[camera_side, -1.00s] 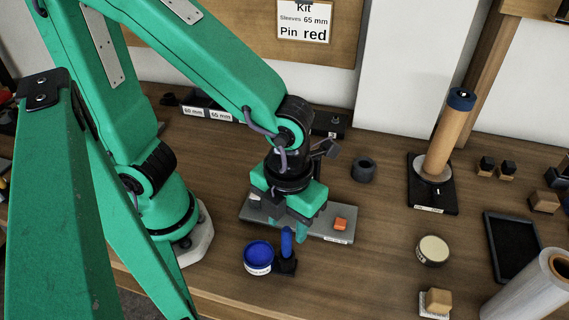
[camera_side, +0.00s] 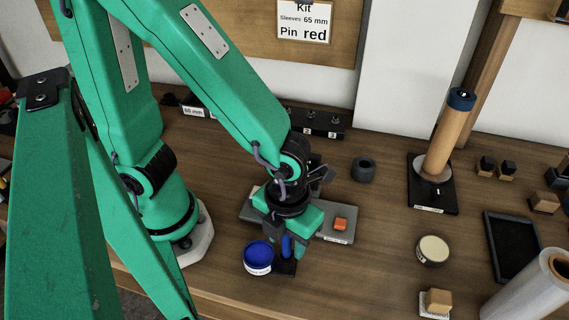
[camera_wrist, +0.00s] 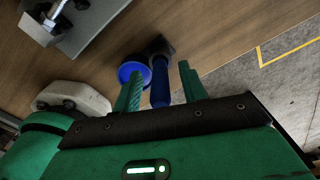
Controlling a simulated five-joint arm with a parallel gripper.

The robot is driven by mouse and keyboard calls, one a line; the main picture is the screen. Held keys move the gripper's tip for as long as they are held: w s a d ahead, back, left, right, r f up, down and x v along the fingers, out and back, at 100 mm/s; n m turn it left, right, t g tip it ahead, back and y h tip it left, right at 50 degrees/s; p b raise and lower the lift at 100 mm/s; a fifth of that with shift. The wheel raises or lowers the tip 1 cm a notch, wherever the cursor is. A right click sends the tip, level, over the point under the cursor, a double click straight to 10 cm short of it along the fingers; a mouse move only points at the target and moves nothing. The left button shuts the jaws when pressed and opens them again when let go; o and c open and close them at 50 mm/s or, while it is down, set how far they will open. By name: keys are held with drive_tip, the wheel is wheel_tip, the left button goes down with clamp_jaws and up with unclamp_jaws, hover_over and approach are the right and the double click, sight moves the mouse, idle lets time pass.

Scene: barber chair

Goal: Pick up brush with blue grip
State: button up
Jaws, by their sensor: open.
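The brush with the blue grip (camera_side: 287,246) stands upright in a small black base (camera_side: 286,267) near the table's front edge. In the wrist view its blue grip (camera_wrist: 160,92) lies between my two green fingers. My gripper (camera_side: 290,250) is open, pointing down around the grip from above. In the wrist view the fingers of my gripper (camera_wrist: 160,85) stand on either side of the grip with gaps. A blue-filled tub (camera_side: 258,253) stands just left of the brush, close to one finger; its blue inside also shows in the wrist view (camera_wrist: 133,72).
A grey plate (camera_side: 335,234) with an orange block (camera_side: 341,223) lies just behind my gripper. A dark grey ring (camera_side: 363,169) and a round cream-topped tin (camera_side: 433,250) stand to the right. The wood between them is clear.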

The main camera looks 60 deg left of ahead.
idle(0.4)
clamp_jaws()
drive_tip(key=shift+r, duration=0.1)
drive_tip(key=shift+r, duration=4.9)
